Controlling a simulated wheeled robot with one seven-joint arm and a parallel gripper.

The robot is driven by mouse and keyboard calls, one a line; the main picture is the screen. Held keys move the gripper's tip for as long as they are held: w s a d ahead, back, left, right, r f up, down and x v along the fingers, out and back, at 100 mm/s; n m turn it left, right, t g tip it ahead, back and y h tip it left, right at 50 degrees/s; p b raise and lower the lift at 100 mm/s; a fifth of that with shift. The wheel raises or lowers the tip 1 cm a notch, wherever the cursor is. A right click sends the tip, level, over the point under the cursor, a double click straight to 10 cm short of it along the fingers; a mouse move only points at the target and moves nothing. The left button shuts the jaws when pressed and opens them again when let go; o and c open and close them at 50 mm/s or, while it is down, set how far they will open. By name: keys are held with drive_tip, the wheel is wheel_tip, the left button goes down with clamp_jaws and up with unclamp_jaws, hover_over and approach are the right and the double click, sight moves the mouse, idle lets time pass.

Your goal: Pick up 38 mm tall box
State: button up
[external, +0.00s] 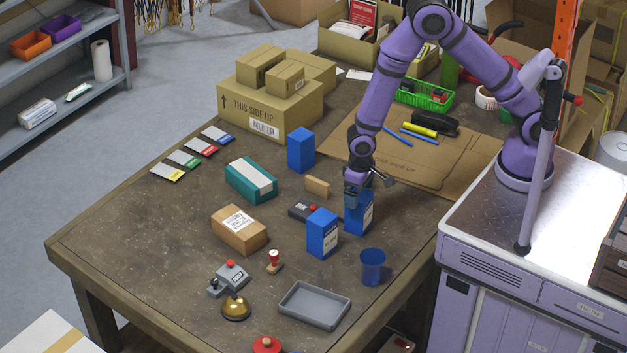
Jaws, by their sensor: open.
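My gripper (362,188) is open and points down at the top of a blue box (360,215) with a pale label; it hides part of that box's top. Whether the fingers touch it I cannot tell. A second blue box (322,234) stands just to the left and nearer the camera. A third blue box (301,151) stands farther back. A teal box (250,181) with a pale strip and a brown box (239,231) with a white label lie to the left. Which of these is 38 mm tall cannot be read from the picture.
A blue cup (372,267), a grey tray (314,306), a red-handled stamp (274,262) and a brass bell (236,308) stand toward the front. A small tan block (317,187) and a dark device (304,210) lie near the gripper. Large cartons (262,105) stand behind.

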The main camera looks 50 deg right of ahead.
wheel_tip(320, 180, down, 4)
drive_tip(key=shift+s+a+f, duration=0.1)
drive_tip(key=shift+s+a, duration=0.05)
drive_tip(key=c, duration=1.3)
